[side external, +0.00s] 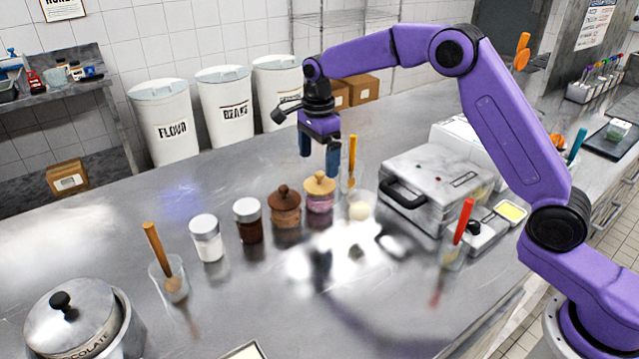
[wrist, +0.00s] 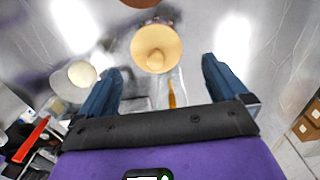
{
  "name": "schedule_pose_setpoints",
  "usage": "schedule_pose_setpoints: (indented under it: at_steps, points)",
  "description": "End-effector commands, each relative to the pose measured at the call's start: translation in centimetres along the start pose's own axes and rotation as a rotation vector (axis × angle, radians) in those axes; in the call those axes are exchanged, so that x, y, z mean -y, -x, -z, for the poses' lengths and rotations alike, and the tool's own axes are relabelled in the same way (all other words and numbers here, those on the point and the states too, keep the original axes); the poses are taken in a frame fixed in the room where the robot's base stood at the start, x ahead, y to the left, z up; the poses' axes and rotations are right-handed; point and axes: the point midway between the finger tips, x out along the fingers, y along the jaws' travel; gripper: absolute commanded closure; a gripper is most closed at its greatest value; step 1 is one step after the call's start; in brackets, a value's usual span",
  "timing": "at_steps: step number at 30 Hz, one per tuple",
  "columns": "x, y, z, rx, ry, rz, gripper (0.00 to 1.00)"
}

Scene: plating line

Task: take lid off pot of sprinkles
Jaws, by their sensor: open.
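The pot of sprinkles (side external: 319,201) is a small clear jar with pink contents, standing on the steel counter. Its pale wooden lid (side external: 320,184) with a round knob is on top. In the wrist view the lid (wrist: 157,48) shows from above as a tan disc, just beyond the fingertips and between their lines. My gripper (side external: 319,165) is open and empty, pointing down above the lid and apart from it. Its two blue fingers also show in the wrist view (wrist: 160,75).
A jar with a dark brown lid (side external: 285,207) stands close left of the pot, with two white-lidded jars (side external: 207,238) further left. A glass with a wooden-handled tool (side external: 351,165) and a cup with a pale ball (side external: 360,209) stand close right. A metal press (side external: 425,185) is further right. The front counter is mostly clear.

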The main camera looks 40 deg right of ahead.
Motion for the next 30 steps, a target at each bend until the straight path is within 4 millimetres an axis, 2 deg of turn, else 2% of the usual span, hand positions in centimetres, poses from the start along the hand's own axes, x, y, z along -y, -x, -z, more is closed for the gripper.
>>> schedule_pose_setpoints:
  at_steps: [10,20,24,25,30]
  points:
    - [-0.6,-4.3,0.0,-0.001,0.001,-0.002,0.00]
    - [-0.5,-5.0,-0.1,0.000,0.001,0.000,0.00]
    - [-0.5,-4.9,-0.1,0.000,0.001,0.000,0.46]
    - [-0.5,-4.9,-0.1,0.000,0.001,0.000,0.52]
    - [-0.5,-4.9,-0.1,0.000,0.001,0.000,0.52]
